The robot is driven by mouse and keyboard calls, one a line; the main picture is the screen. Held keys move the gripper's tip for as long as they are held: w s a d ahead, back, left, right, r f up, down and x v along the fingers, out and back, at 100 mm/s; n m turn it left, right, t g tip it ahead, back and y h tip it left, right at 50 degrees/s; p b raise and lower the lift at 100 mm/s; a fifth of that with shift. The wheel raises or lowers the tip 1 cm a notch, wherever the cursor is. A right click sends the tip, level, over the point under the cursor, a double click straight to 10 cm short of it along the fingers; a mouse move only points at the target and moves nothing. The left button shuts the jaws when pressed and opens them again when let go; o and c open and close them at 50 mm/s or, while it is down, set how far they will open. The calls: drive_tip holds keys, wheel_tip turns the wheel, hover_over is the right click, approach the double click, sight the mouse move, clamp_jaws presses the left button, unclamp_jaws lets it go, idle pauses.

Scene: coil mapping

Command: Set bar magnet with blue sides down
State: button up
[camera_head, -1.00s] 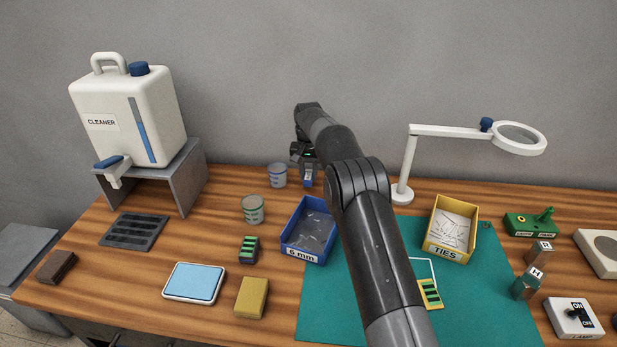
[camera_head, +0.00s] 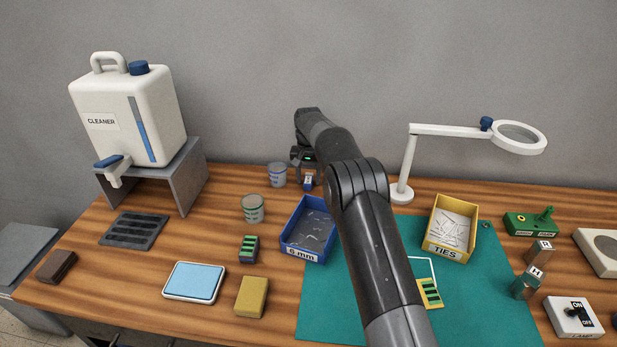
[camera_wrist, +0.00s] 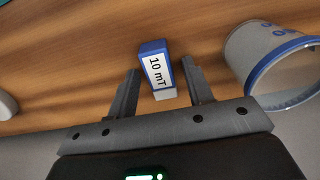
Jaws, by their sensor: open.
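The bar magnet with blue sides (camera_head: 308,183) is on the wooden table at the back, right of the blue-rimmed cup. In the wrist view the magnet (camera_wrist: 157,68) shows a white "10 mT" label and blue sides. My gripper (camera_head: 305,170) is at the magnet, pointing down. In the wrist view my gripper (camera_wrist: 161,67) is open, with one finger on each side of the magnet and a visible gap to each. The magnet's underside is hidden, but it appears to rest on the wood.
The blue-rimmed cup (camera_head: 277,175) stands close to the left; it also shows large in the wrist view (camera_wrist: 270,60). A green-banded cup (camera_head: 253,209) and a blue "6 mm" bin (camera_head: 287,243) stand nearer the front. A magnifier lamp (camera_head: 408,165) stands to the right.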

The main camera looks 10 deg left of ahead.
wheel_tip(320, 180, up, 11)
wheel_tip(320, 180, up, 8)
hover_over(308, 178)
drive_tip(key=s+d, duration=0.2)
drive_tip(key=d, duration=0.2)
drive_tip(key=s+d+r+t, duration=0.1)
drive_tip(key=s+d+r, duration=0.55)
drive_tip(key=s, duration=0.25)
drive_tip(key=s+d+r+t, duration=0.2)
drive_tip(key=s+d+r, duration=0.4)
drive_tip(key=s+r, duration=0.15)
drive_tip(key=s+d+f+t, duration=0.1)
drive_tip(key=s+d, duration=0.2)
drive_tip(key=s, duration=0.6)
drive_tip(key=s+d+f, duration=0.1)
drive_tip(key=s+d, duration=0.2)
drive_tip(key=s, duration=0.6)
drive_tip(key=s+d+f+t, duration=0.1)
drive_tip(key=s+d+f, duration=0.1)
drive_tip(key=s+f, duration=0.6)
drive_tip(key=s, duration=0.5)
drive_tip(key=shift+s+d+f+t, duration=0.25)
drive_tip(key=shift+s+d+t, duration=0.05)
